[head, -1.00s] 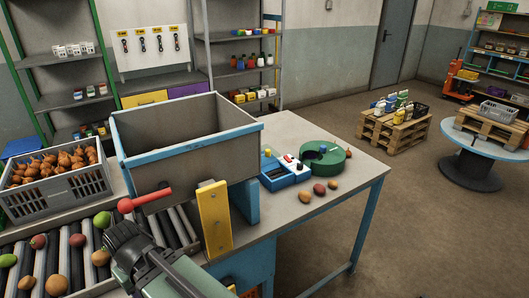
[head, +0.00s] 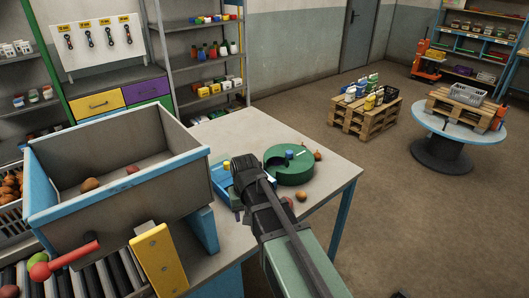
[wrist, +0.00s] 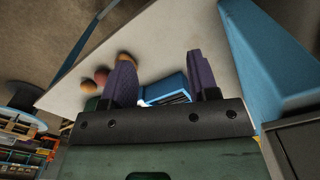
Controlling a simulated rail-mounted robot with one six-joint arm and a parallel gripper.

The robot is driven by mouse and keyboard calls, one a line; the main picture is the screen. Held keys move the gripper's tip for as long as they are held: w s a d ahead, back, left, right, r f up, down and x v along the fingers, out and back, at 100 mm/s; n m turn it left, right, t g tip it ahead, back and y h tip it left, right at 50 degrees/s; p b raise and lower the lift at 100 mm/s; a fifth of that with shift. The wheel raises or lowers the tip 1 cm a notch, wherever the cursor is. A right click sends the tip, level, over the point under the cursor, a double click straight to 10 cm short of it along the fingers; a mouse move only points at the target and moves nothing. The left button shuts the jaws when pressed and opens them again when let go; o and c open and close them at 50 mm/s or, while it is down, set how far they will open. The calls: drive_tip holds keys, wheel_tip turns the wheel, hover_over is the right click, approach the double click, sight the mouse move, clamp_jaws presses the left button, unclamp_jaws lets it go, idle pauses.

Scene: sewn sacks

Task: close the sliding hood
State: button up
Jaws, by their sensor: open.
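No part is plainly a sliding hood; I cannot tell which piece it is. A large grey bin with a blue rim (head: 195,160) stands open over the rollers, with a yellow plate (head: 159,262) and a red-knobbed lever (head: 68,259) at its front. My gripper (head: 243,163) is over the table beside the bin, in front of a blue device (head: 228,174) that it partly hides. In the wrist view my gripper (wrist: 162,75) has its fingers apart, with the blue device (wrist: 168,90) showing between them. I cannot tell whether they touch it.
A green round dish (head: 291,177) stands behind my gripper on the table (head: 335,172). A few potatoes (head: 301,196) lie near it. Potatoes (head: 89,184) also lie in the bin.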

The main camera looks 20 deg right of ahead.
drive_tip(key=w+r+m+p, duration=0.2)
drive_tip(key=w+r, duration=0.1)
drive_tip(key=w, duration=0.8)
drive_tip(key=w+r+m+p, duration=0.2)
drive_tip(key=w, duration=0.9)
drive_tip(key=m, duration=0.4)
approach(227, 162)
drive_tip(key=shift+a+f, duration=0.15)
drive_tip(key=shift+f, duration=0.2)
wheel_tip(227, 162, down, 10)
drive_tip(key=b, duration=1)
drive_tip(key=shift+r, duration=0.15)
drive_tip(key=shift+c, duration=0.3)
clamp_jaws()
